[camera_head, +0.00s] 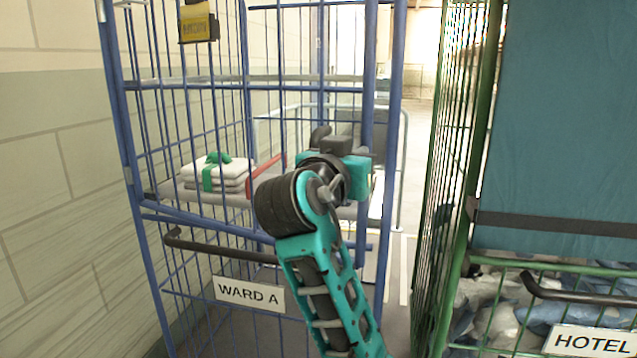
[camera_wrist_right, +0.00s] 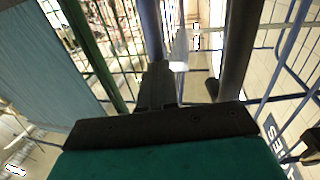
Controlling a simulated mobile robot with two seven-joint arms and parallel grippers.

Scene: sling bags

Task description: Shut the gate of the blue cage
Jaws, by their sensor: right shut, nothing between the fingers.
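The blue cage (camera_head: 387,230) stands at the left in the head view, with a WARD A sign (camera_head: 249,294) on its lower front panel. Blue bars of its gate (camera_head: 225,86) span the upper front. A thick blue upright stands close beside the cage's right post; I cannot tell how far the gate is from its frame. My right gripper (camera_head: 332,143) is in front of the bars near that upright, its fingertips partly hidden. In the right wrist view the gripper (camera_wrist_right: 160,78) is shut and empty, with blue uprights (camera_wrist_right: 239,45) just beyond. My left gripper is not in view.
White folded linen (camera_head: 217,172) with a green ribbon lies on a shelf inside the blue cage. A dark handle (camera_head: 222,249) crosses its lower panel. A green cage (camera_head: 467,210) with a teal cover stands close at the right. A narrow floor gap separates the cages.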

